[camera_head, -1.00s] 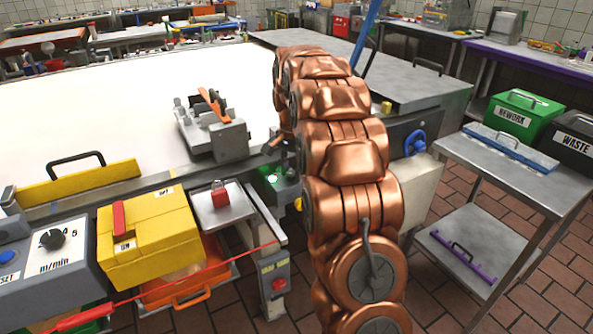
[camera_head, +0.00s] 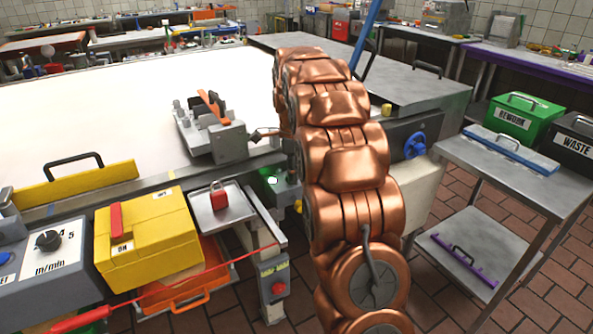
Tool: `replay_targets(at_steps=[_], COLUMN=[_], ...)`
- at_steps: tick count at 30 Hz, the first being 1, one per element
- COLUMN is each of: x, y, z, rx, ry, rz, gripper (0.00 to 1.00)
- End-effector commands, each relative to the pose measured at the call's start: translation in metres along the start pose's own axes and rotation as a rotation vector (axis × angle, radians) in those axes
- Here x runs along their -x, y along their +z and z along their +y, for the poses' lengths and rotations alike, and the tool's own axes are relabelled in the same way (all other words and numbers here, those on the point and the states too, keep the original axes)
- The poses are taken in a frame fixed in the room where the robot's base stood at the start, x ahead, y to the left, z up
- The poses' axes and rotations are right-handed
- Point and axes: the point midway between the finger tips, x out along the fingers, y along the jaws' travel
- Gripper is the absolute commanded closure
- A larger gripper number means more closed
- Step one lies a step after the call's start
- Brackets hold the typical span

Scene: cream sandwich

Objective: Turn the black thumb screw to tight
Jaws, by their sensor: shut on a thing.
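A grey metal block (camera_head: 229,144) with an upright orange lever (camera_head: 210,104) stands at the right edge of the pale belt.
A green lit button (camera_head: 272,180) sits just below the gripper. A red padlock (camera_head: 218,196) lies on a small metal tray, beside a yellow box (camera_head: 147,242). A grey cabinet top (camera_head: 400,80) lies behind my arm.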

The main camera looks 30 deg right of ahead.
Motion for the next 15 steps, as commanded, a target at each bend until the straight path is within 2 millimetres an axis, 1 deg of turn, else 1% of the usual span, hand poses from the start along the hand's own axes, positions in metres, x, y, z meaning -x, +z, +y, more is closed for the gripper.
replay_targets(at_steps=[1,6,15], x=[-0.0005,-0.0008,-0.0012], y=[-0.0046,-0.0048,-0.0047], z=[0.0006,0.0011,0.0017], rx=[-0.030,-0.103,-0.156], ry=[0.003,0.004,0.006], rz=[0.007,0.008,0.008], gripper=[0.98,0.98,0.98])
